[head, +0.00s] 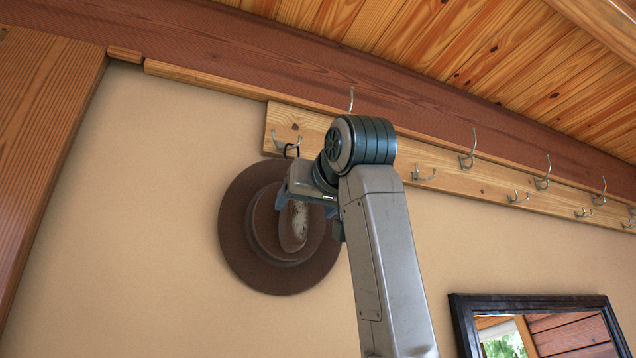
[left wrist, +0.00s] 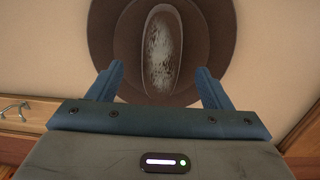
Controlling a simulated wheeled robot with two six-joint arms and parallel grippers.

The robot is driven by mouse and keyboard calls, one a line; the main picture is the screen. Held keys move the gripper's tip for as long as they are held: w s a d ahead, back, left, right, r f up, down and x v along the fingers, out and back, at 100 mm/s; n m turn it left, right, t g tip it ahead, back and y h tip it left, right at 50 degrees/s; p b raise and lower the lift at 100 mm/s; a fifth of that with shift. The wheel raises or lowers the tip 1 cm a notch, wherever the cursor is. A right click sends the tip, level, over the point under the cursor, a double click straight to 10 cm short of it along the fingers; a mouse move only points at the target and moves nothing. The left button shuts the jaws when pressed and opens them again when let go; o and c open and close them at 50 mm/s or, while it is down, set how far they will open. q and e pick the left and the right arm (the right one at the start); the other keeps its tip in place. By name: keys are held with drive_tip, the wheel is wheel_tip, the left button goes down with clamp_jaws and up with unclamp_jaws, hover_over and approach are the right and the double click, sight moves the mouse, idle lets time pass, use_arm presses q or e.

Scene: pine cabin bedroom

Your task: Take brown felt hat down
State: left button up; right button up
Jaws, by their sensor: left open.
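The brown felt hat (head: 262,262) hangs flat against the beige wall below the left end of a wooden hook rail. Its round brim and pale, worn crown face me. My left gripper (head: 311,212) is in front of the hat's upper right part and hides some of it. In the left wrist view, the open fingers (left wrist: 159,84) point at the hat (left wrist: 205,35), with the crown between and beyond them. I see no clear contact. A dark loop shows by the leftmost hook, but I cannot tell what it belongs to. My right gripper is not in view.
The hook rail (head: 455,184) carries several empty metal hooks (head: 423,174) to the right. A dark beam and sloping plank ceiling (head: 480,45) are close above. A dark-framed mirror (head: 540,302) hangs at lower right. A wooden panel (head: 40,110) stands at left. The wall below the hat is bare.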

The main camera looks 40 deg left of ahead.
sight(299, 213)
use_arm(q)
drive_tip(key=p+x, duration=0.1)
drive_tip(key=x, duration=0.3)
drive_tip(key=shift+s+r, duration=0.1)
drive_tip(key=shift+s, duration=0.05)
drive_tip(key=shift+w+a+p, duration=0.3)
drive_tip(key=shift+s, duration=0.1)
drive_tip(key=c, duration=1.1)
drive_tip(key=shift+r, duration=1.15)
drive_tip(key=shift+c, duration=0.2)
drive_tip(key=shift+r, duration=0.2)
